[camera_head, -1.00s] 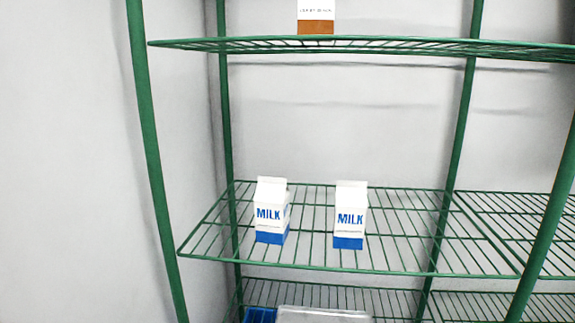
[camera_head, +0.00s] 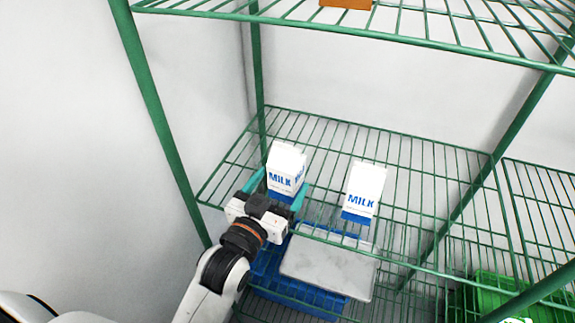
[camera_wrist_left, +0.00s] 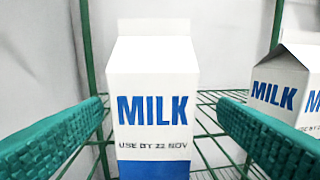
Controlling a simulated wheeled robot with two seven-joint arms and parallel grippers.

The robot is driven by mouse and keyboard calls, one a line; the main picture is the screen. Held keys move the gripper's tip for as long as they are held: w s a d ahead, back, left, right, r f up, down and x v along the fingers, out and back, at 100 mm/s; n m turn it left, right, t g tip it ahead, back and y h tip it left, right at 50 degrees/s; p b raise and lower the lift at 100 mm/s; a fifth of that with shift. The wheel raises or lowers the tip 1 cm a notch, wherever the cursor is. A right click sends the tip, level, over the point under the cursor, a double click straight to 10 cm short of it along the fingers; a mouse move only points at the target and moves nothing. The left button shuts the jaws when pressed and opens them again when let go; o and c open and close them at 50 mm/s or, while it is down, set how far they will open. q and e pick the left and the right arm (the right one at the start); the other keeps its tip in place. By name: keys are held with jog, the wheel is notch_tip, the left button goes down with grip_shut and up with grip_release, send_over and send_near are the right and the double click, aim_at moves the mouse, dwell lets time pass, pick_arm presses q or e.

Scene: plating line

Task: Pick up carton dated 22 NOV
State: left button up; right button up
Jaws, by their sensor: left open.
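The carton dated 22 NOV (camera_wrist_left: 153,105) is a white milk carton with a blue base, and its label reads "USE BY 22 NOV" in the left wrist view. In the head view it is the left carton (camera_head: 286,168), upright on the middle wire shelf (camera_head: 340,122). My left gripper (camera_head: 275,188) is open, with one teal finger on each side of this carton. A second milk carton (camera_head: 363,190) stands to its right; it also shows in the left wrist view (camera_wrist_left: 288,90), its date not fully readable. My right gripper is not in view.
Green posts (camera_head: 160,120) frame the rack, and an upper wire shelf (camera_head: 400,30) holds an orange-based item (camera_head: 346,3). Below are a blue crate (camera_head: 300,292), a grey lid or tray (camera_head: 330,265) and a green crate (camera_head: 505,290).

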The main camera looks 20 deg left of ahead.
pick_arm(q)
jog(key=w+p, duration=0.1)
jog(key=w, duration=0.2)
jog(key=w+p, duration=0.1)
jog(key=w, duration=0.2)
jog(key=shift+d+f, duration=0.15)
jog(key=shift+f, duration=0.05)
jog(key=shift+w+d+f, duration=0.1)
jog(key=shift+w+f, duration=0.05)
jog(key=shift+w, duration=0.1)
jog(key=shift+c, duration=0.3)
jog(key=c, duration=1.4)
